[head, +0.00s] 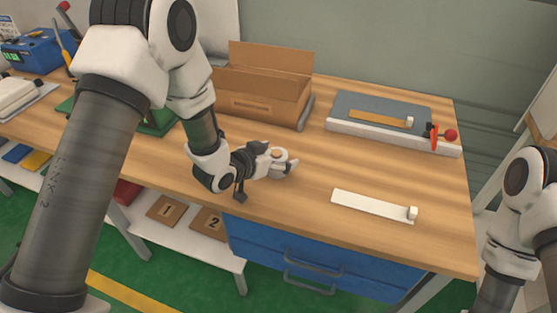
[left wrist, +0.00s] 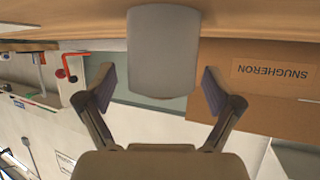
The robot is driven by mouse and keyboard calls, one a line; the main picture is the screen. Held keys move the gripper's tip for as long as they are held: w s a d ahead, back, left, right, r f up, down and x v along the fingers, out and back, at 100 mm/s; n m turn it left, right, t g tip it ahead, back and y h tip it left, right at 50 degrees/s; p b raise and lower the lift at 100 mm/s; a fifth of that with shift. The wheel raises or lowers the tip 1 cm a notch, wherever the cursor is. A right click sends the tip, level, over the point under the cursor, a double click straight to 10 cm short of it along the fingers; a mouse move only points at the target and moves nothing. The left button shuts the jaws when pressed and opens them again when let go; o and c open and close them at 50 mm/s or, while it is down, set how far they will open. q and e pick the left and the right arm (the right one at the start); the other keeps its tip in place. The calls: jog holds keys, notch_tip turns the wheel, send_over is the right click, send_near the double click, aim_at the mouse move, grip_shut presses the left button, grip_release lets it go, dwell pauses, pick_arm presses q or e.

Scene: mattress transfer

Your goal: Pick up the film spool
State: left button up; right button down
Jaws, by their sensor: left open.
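The film spool appears to be the light grey cylinder (left wrist: 163,50) in the left wrist view, its brown core (head: 277,154) facing up in the head view. It stands upright on the wooden table (head: 320,160). My left gripper (left wrist: 157,82) is open, with a finger on each side of the spool and a visible gap at both sides. In the head view my left gripper (head: 276,162) is low over the table and partly hides the spool. My right arm shows at the right edge, but its gripper is out of view.
An open cardboard box (head: 262,95) stands behind the spool, with a grey bar (head: 306,111) beside it. A grey-topped board (head: 375,106) with a red clamp (head: 436,136) is at the back right. A white strip (head: 370,206) lies near the front edge.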

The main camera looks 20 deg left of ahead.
pick_arm(q)
jog(key=shift+s+a+r, duration=0.1)
jog(key=shift+s+r, duration=0.05)
jog(key=shift+s+a, duration=0.1)
jog(key=c, duration=1.4)
